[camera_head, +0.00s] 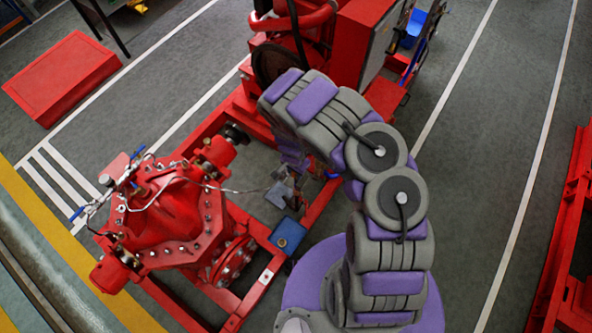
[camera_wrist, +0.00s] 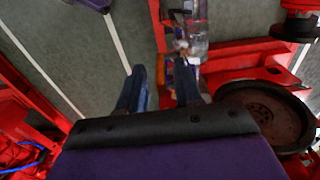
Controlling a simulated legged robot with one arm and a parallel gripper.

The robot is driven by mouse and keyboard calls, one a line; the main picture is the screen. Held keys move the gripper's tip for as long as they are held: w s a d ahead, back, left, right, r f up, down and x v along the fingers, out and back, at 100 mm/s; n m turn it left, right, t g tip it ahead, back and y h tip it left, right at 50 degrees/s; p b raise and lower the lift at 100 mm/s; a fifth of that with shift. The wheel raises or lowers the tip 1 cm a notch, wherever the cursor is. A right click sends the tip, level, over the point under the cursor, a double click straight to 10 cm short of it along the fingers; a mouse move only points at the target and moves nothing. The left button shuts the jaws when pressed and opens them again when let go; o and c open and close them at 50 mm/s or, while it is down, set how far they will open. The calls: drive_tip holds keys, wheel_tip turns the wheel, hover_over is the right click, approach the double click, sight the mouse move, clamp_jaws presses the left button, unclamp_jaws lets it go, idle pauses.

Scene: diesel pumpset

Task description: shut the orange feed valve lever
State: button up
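My gripper (camera_wrist: 160,68) shows in the wrist view with its two blue-grey fingers apart, so it is open. A small orange piece (camera_wrist: 169,72) shows between the fingers, close to the right one; it may be the feed valve lever, but it is too small to be sure. Just beyond it is a clear, bottle-like part (camera_wrist: 194,38) with small metal fittings. I cannot tell whether a finger touches the orange piece. In the head view my arm reaches down to the red frame, and the lever cannot be made out among the small fittings there.
A red pump (camera_head: 175,212) with pipes and blue-handled fittings stands left of my arm. A blue box (camera_head: 287,236) sits on the red frame below the gripper area. A red engine cabinet (camera_head: 362,45) is behind my arm. A large round disc (camera_wrist: 268,112) lies right of the fingers.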

drive_tip(key=shift+r, duration=0.1)
wheel_tip(320, 180, up, 17)
drive_tip(key=b, duration=0.1)
drive_tip(key=shift+s+b, duration=0.2)
drive_tip(key=shift+b, duration=0.1)
idle(0.5)
drive_tip(key=shift+a, duration=0.1)
idle(0.4)
drive_tip(key=s+d+r+n+g+b, duration=0.1)
drive_tip(key=s+d+r+n+b, duration=0.1)
drive_tip(key=s+d+r+b, duration=0.75)
drive_tip(key=s+d+f+n+b, duration=0.2)
drive_tip(key=s+b, duration=0.5)
drive_tip(key=s, duration=0.2)
drive_tip(key=s+d+f+n+g+b, duration=0.1)
drive_tip(key=s+f+n+b, duration=0.1)
drive_tip(key=s+b, duration=0.5)
drive_tip(key=s+n, duration=0.1)
drive_tip(key=s, duration=0.2)
drive_tip(key=shift+s+d+f, duration=0.3)
drive_tip(key=shift+d, duration=0.1)
